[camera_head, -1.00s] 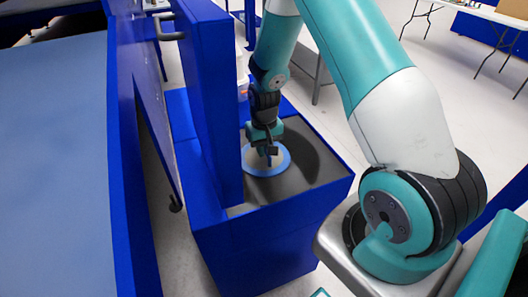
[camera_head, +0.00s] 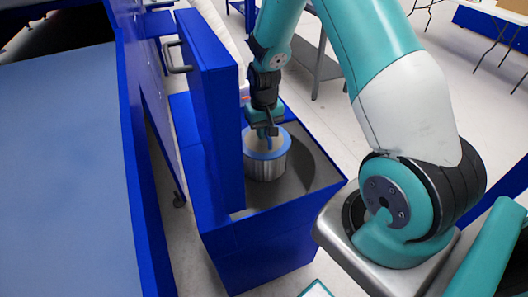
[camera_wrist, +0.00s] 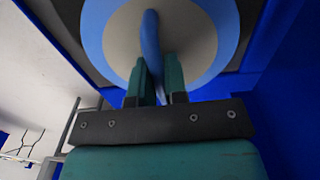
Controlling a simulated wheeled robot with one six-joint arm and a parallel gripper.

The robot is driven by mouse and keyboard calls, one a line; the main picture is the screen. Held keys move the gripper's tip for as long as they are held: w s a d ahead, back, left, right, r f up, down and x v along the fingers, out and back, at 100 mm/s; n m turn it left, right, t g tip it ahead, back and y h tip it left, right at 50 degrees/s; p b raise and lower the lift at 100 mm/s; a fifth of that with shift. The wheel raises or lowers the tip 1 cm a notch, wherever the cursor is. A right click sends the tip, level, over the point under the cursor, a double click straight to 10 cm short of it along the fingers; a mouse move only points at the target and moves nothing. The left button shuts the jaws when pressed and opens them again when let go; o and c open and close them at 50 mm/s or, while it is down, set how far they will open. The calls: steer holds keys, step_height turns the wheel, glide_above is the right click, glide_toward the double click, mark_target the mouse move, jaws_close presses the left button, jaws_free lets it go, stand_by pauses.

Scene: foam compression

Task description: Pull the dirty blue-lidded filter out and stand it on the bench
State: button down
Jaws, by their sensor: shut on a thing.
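The blue-lidded filter (camera_head: 265,168) is a short, upright cylinder with a pale ribbed side and a blue ring around a greyish lid centre. My gripper (camera_head: 266,131) is above it, shut on the blue handle on its lid. In the wrist view my gripper's fingers (camera_wrist: 160,80) close on the blue handle (camera_wrist: 150,38), with the lid (camera_wrist: 195,35) filling the top. The filter's side shows above the round opening of the blue housing, and its lower end is inside or just over the opening; I cannot tell which. A broad pale-blue bench-like top (camera_head: 60,170) lies at left.
The blue housing (camera_head: 262,255) has a grey top plate with a round well (camera_head: 302,172). Its upright blue door (camera_head: 210,110) with a grey handle stands close left of the filter. A grey metal table (camera_head: 318,72) stands behind. The bench-like top is clear where visible.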

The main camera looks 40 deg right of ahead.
step_height(320, 180, up, 10)
steer(key=p, duration=0.7)
